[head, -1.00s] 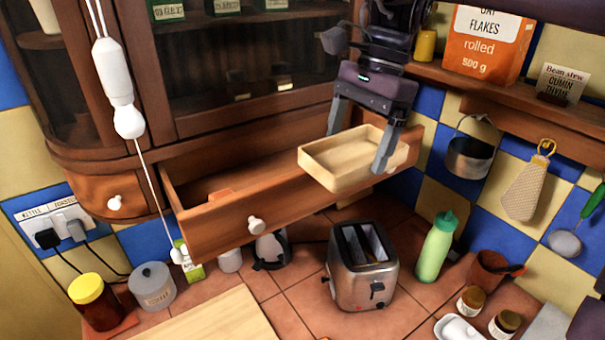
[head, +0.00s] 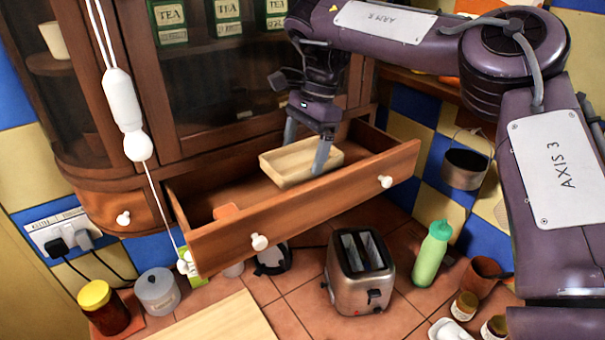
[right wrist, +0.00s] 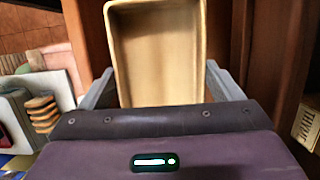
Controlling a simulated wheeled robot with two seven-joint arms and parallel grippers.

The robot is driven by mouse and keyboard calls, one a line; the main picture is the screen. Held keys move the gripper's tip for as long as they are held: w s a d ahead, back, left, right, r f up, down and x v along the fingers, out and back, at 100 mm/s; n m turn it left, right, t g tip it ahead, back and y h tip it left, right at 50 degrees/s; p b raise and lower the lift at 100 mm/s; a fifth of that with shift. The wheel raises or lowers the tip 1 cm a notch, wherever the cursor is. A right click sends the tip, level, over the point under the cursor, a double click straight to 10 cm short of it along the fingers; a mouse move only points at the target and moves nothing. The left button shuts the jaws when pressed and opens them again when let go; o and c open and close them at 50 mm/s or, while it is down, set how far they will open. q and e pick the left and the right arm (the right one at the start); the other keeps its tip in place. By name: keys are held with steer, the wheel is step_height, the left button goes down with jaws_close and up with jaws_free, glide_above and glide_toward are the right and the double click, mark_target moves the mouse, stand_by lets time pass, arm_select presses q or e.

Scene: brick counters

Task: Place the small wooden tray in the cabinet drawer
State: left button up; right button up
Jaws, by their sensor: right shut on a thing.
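The small wooden tray (head: 301,161) is pale, shallow and rectangular. It is in the opening of the pulled-out cabinet drawer (head: 330,203), toward its right half. My right gripper (head: 305,155) comes down from above with one finger on each side of the tray and is shut on it. In the right wrist view the tray (right wrist: 157,55) shows empty between the fingers. I cannot tell whether its underside touches the drawer floor. My left gripper is not in view.
An orange item (head: 227,211) lies in the drawer's left part. A white hanging cord pull (head: 125,115) is before the cabinet. A toaster (head: 358,272) and green bottle (head: 432,254) stand on the tiled counter below. Glass cabinet doors rise behind the drawer.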

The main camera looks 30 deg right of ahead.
mark_target(305, 163)
step_height(305, 163, down, 3)
steer(key=shift+d+r, duration=0.1)
steer(key=shift+d, duration=0.05)
steer(key=shift+p+x, duration=0.45)
steer(key=shift+x, duration=1.1)
steer(key=shift+w+d+f, duration=0.3)
steer(key=shift+d+f, duration=0.05)
steer(key=shift+f, duration=0.1)
steer(key=shift+f, duration=0.1)
steer(key=o, duration=0.7)
steer(key=shift+v, duration=3.85)
steer(key=shift+a, duration=0.1)
